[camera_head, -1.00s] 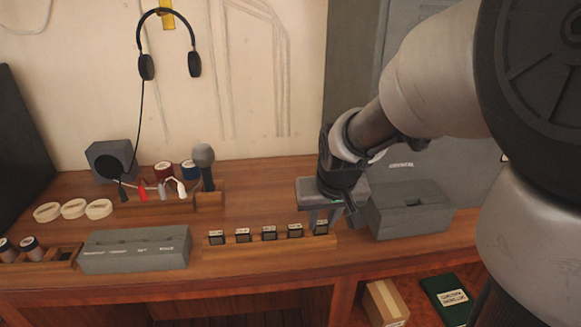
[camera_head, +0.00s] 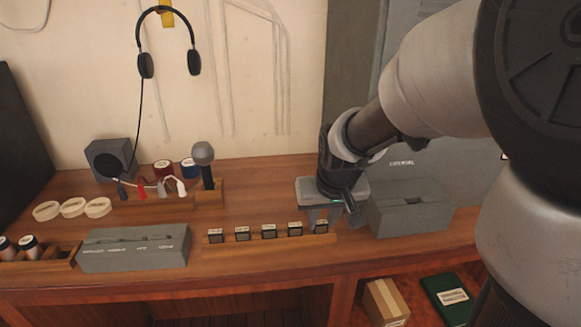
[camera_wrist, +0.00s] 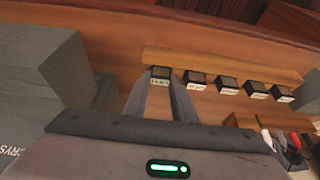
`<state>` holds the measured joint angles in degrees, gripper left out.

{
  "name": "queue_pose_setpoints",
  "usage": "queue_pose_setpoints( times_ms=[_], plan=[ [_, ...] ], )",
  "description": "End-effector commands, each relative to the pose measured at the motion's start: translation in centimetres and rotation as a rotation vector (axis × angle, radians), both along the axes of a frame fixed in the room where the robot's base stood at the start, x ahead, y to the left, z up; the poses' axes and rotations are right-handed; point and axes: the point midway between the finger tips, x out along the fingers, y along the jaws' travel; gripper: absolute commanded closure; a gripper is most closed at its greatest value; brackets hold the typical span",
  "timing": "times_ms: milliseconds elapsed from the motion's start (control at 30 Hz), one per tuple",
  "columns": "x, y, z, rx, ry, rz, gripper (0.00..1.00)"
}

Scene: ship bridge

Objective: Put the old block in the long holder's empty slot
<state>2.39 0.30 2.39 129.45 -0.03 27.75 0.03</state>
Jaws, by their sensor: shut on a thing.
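The long wooden holder (camera_head: 262,244) lies near the desk's front edge, with small dark, white-labelled blocks in a row along it. My gripper (camera_head: 320,223) is over the holder's right end, pointing down. It is shut on the block at that end (camera_head: 320,227), which I take to be the old block. In the wrist view this block (camera_wrist: 160,74) sits between my fingertips (camera_wrist: 162,83), in line with the other blocks (camera_wrist: 227,81). It looks upright and level with them. Its base is hidden, so I cannot tell how deep it sits in the slot.
A grey box (camera_head: 410,217) stands close to the right of my gripper. A long grey case (camera_head: 134,250) is left of the holder. Behind are a wooden stand with a microphone (camera_head: 204,157) and cables, and a dark speaker (camera_head: 110,158). The desk behind the holder is clear.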

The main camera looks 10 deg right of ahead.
Motion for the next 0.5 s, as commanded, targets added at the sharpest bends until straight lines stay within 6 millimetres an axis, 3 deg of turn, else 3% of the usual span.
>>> queue_pose_setpoints(
  times_ms=[267,300,400,500],
  plan=[
    [0.02,0.00,0.04,0.000,-0.001,0.000,0.97],
    [0.02,0.00,0.04,0.000,-0.001,0.000,0.69],
    [0.01,0.00,0.04,0.000,0.000,0.000,0.54],
    [0.01,0.00,0.03,0.000,0.000,0.000,0.54]
  ],
)
